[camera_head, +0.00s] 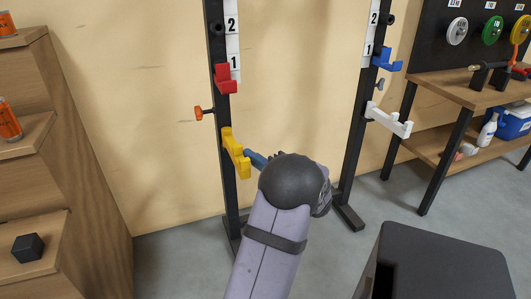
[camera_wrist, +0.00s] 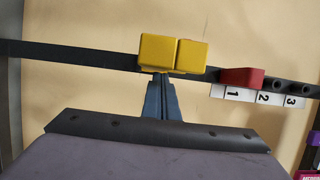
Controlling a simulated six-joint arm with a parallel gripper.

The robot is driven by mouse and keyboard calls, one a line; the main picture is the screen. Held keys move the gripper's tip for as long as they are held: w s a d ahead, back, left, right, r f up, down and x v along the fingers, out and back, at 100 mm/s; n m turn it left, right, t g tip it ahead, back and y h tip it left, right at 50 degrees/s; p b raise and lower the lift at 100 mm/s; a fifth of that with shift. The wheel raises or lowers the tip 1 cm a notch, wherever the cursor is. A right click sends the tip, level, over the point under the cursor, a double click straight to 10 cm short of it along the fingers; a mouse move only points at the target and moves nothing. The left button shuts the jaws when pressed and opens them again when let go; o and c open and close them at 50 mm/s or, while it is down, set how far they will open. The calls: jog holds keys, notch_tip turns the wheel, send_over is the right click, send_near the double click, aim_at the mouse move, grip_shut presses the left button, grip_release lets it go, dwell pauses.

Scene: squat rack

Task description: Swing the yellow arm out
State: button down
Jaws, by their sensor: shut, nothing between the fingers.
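The yellow arm (camera_head: 235,152) is mounted on the left black upright of the rack, below a red hook (camera_head: 226,79). It juts forward from the upright, with its end low and to the right. My gripper (camera_head: 252,158) is beside that end, its blue fingers coming from the right. In the wrist view the yellow arm (camera_wrist: 172,53) shows as two blocks against the upright. My gripper (camera_wrist: 160,78) is shut and empty, its fingertips just at the lower edge of the yellow blocks. I cannot tell whether they touch.
The right upright carries a blue hook (camera_head: 387,61) and a white arm (camera_head: 389,121). An orange knob (camera_head: 199,113) sticks out left of the left upright. A black box (camera_head: 440,265) stands front right, wooden shelves (camera_head: 95,170) at left, and a bench (camera_head: 460,94) at right.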

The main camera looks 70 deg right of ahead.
jog(key=shift+w+a+f, duration=0.1)
jog(key=shift+w+a, duration=0.15)
jog(key=shift+a, duration=0.15)
jog(key=s+a+p, duration=0.1)
jog(key=s, duration=1.1)
jog(key=shift+a, duration=0.3)
